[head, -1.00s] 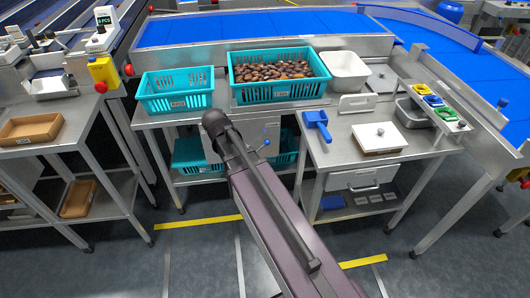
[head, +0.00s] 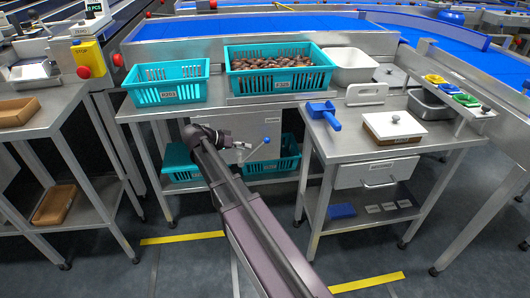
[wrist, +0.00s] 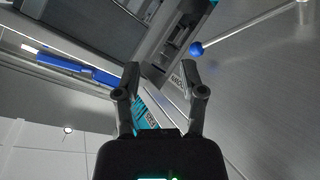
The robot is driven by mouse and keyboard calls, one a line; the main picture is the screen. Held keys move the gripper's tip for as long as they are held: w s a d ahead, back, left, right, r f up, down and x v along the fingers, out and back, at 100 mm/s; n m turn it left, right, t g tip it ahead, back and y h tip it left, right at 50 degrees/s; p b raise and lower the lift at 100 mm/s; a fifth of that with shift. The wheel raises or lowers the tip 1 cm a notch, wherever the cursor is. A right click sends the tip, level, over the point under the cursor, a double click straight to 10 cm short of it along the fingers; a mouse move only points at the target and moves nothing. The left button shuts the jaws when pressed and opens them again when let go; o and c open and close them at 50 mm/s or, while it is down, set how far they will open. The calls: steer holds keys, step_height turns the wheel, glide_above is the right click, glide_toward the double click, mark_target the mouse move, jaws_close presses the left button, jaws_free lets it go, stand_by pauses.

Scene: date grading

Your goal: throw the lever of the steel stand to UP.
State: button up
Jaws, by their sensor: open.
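The lever's blue ball knob (head: 267,140) shows in front of the grey steel stand panel (head: 268,128), below the grading table. Its thin rod runs sideways, the knob end slightly higher and to the right. In the wrist view the blue knob (wrist: 196,48) is just beyond the right fingertip, with its steel rod (wrist: 250,26) running to the upper right. My gripper (wrist: 160,72) is open and empty, its fingers apart. In the head view my gripper (head: 226,140) is left of the knob, partly hidden by my arm. I see no contact with the lever.
Teal crates (head: 168,95) stand on the table above, one full of dates (head: 280,62). More teal crates (head: 180,158) sit on the lower shelf near the panel. A side table with a blue scoop (head: 324,114) and a drawer (head: 375,176) stands at the right.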

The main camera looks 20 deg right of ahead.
mark_target(265, 141)
steer(key=w+a+f+m+h+b, duration=0.1)
steer(key=w+f+m+h+b, duration=0.5)
steer(key=b, duration=0.8)
steer(key=w+f, duration=0.1)
steer(key=w, duration=0.2)
steer(key=shift+a+g+b, duration=0.3)
steer(key=shift+g+b, duration=0.1)
steer(key=d, duration=0.9)
steer(key=s+d, duration=0.1)
steer(key=d, duration=0.3)
steer(key=shift+d, duration=0.35)
steer(key=shift+s, duration=0.1)
jaws_close()
